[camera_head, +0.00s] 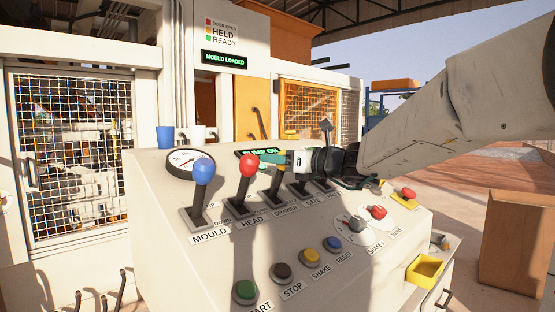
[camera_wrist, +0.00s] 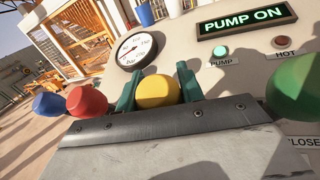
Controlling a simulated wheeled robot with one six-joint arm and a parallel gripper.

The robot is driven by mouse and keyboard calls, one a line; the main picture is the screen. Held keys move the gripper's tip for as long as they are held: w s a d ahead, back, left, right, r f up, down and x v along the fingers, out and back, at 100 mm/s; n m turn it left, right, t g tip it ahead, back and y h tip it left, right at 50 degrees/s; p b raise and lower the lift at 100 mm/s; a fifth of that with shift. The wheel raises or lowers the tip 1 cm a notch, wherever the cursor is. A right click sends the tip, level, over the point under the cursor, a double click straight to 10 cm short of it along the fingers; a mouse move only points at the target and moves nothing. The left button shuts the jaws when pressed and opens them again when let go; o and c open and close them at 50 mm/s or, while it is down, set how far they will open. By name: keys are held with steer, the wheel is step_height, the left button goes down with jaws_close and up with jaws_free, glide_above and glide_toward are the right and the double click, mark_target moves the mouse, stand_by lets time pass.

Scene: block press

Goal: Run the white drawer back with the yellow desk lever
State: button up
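The yellow lever knob (camera_wrist: 158,92) sits between the two green fingers of my gripper (camera_wrist: 158,86) in the wrist view. It fills the gap, and the fingers appear to touch it on both sides. In the head view my gripper (camera_head: 270,159) reaches in from the right over the desk, at the lever above the DRAWER label (camera_head: 286,210). The fingers largely hide the knob there; the lever's dark shaft (camera_head: 274,186) shows below. I cannot make out the white drawer in either view.
The blue-knobbed MOULD lever (camera_head: 203,171) and red-knobbed HEAD lever (camera_head: 249,166) stand left of my gripper. A green knob (camera_wrist: 296,88) is close on the right in the wrist view. The display (camera_head: 224,60) reads MOULD LOADED. A mesh guard (camera_head: 75,150) stands left.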

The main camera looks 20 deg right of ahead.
jaws_close()
steer(key=s, duration=0.1)
steer(key=s+d+f, duration=0.1)
steer(key=s, duration=0.1)
steer(key=s+f, duration=0.1)
steer(key=shift+s+d+f, duration=0.15)
steer(key=shift+d+f, duration=0.1)
steer(key=shift+d, duration=0.15)
steer(key=o, duration=1)
jaws_free()
steer(key=shift+o, duration=0.2)
steer(key=shift+s, duration=0.1)
steer(key=v, duration=0.7)
steer(key=shift+s+d, duration=0.3)
stand_by(1.3)
